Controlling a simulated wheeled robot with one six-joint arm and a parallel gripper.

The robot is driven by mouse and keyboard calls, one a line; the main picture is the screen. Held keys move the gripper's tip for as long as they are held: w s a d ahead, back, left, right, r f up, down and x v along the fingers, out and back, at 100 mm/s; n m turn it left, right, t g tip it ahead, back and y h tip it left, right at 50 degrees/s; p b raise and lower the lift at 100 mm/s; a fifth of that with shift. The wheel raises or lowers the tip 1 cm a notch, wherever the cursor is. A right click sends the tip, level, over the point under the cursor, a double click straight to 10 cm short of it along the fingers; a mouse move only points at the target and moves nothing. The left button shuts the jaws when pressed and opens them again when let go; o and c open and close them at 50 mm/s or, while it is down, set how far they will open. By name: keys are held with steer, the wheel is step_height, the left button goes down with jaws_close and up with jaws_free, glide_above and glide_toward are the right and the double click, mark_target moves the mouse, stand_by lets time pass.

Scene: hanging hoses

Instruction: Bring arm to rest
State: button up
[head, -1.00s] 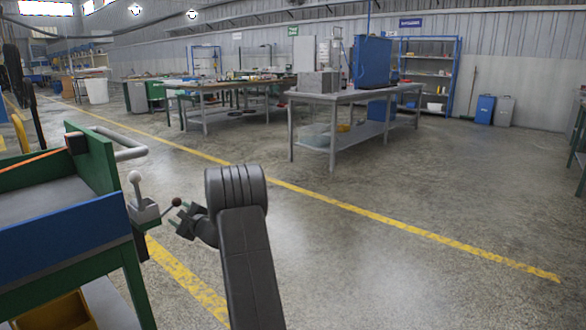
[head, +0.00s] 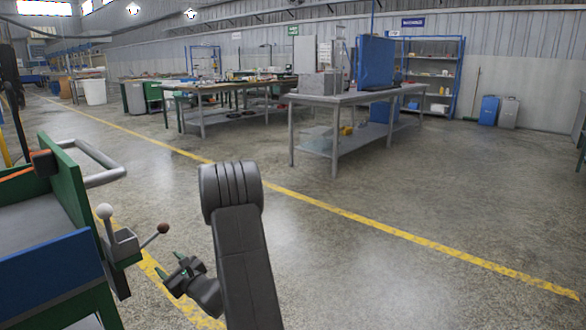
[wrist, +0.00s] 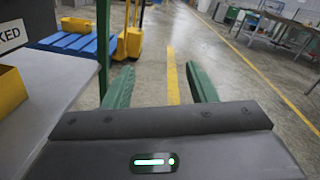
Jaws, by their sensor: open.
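My arm stands in the lower middle of the head view, with a thick dark grey joint at its top. My gripper (head: 167,272) is small there, low and to the left of the arm, beside the green bench. In the wrist view my gripper (wrist: 160,88) shows two green fingers spread apart with nothing between them. A yellow floor line and concrete show through the gap. Nothing touches the fingers.
A green and blue bench (head: 45,265) with a grey rail stands close at left. Its lever with a dark red knob (head: 162,228) juts toward my arm. A yellow bin (wrist: 10,92) and blue pallet (wrist: 75,45) lie left in the wrist view. Floor at right is clear.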

steer(key=v, duration=0.3)
steer(key=shift+s+d, duration=0.15)
steer(key=shift+s, duration=0.25)
steer(key=shift+w+d, duration=0.1)
